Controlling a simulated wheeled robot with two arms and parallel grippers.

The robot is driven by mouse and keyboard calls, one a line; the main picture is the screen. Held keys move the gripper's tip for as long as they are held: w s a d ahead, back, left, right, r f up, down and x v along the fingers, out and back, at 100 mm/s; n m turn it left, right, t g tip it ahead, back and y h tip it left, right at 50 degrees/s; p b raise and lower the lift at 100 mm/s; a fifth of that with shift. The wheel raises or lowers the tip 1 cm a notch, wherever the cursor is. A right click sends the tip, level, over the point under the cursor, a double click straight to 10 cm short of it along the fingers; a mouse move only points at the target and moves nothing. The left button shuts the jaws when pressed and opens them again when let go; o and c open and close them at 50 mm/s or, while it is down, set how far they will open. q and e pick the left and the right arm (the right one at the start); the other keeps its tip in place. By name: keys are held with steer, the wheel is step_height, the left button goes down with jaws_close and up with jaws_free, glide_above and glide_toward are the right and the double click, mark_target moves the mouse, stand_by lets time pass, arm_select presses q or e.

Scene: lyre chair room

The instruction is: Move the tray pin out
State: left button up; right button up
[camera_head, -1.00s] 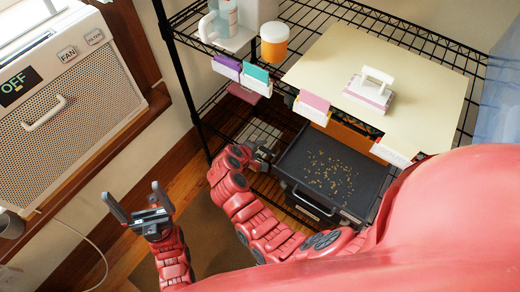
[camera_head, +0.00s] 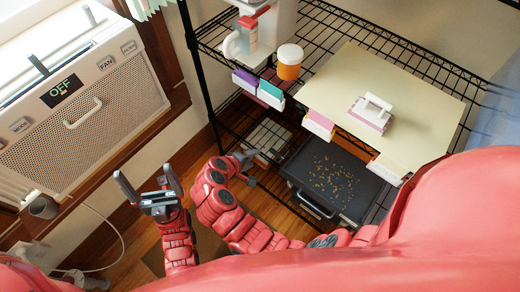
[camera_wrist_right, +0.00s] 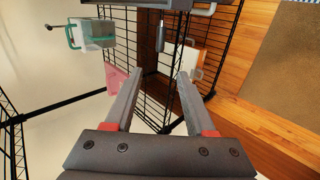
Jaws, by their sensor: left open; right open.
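The dark tray (camera_head: 330,205) holding small brown crumbs sits on the wire rack below the cream board. Its front handle (camera_head: 312,206) faces me. My right gripper (camera_head: 266,168) is open and empty just left of the tray, its fingers apart. In the right wrist view, the open fingers (camera_wrist_right: 160,73) point toward a grey cylindrical piece (camera_wrist_right: 160,38) hanging by the wire rack; it may be the tray pin, but I cannot tell. No pin can be made out in the head view. My left gripper (camera_head: 150,190) is open and empty, left of the rack.
The cream board (camera_head: 345,95) carries a white-handled block (camera_head: 371,113). An orange jar (camera_head: 289,62) and label holders (camera_head: 257,88) are at the rack's upper level. A window unit (camera_head: 85,115) stands left.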

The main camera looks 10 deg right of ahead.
steer(key=shift+p+v, duration=0.35)
steer(key=shift+v, duration=0.8)
steer(key=shift+w, duration=0.1)
